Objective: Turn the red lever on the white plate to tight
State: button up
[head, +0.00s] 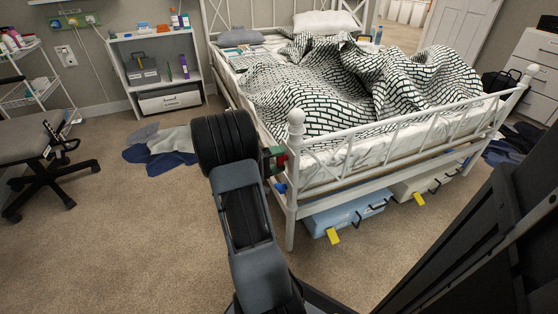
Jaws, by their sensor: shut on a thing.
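A small red piece, which looks like the red lever (282,160), shows at the near left corner post of the white bed frame, just right of my arm. The white plate behind it cannot be told apart from the white post. My gripper (272,160) is mostly hidden by the thick black end of my arm. Only a small dark green and black part shows, right against the red piece, and it is shut on the lever. The lever's angle and any marks on the plate are too small or hidden to read.
A small blue piece (280,187) sits lower on the bed post. A blue storage box (345,214) with a yellow tag lies under the bed. Dark clothes (168,150) lie on the carpet at left, near an office chair (55,160). Carpet between them is clear.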

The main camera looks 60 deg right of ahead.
jog(key=shift+s+f, duration=0.1)
jog(key=shift+s, duration=0.05)
jog(key=o, duration=0.9)
jog(key=shift+o, duration=0.2)
jog(key=p+v, duration=0.3)
jog(key=v, duration=1.1)
jog(key=s+a+r+n+t+y+p, duration=0.1)
jog(key=a+r+t+y+p, duration=0.3)
jog(key=a+r+p, duration=0.5)
jog(key=s+a+r+n+t+y+p, duration=0.2)
jog(key=a+r+n+t+y+p, duration=0.2)
jog(key=a+r+p, duration=0.5)
jog(key=s+a+r+n+t+y+p, duration=0.2)
jog(key=a+r+t+y+p, duration=0.4)
jog(key=r+p, duration=0.9)
jog(key=a+r, duration=0.3)
jog(key=r, duration=0.4)
jog(key=shift+a+r+n+y, duration=0.25)
jog(key=shift+r+n+y, duration=0.05)
jog(key=shift+r+y, duration=0.1)
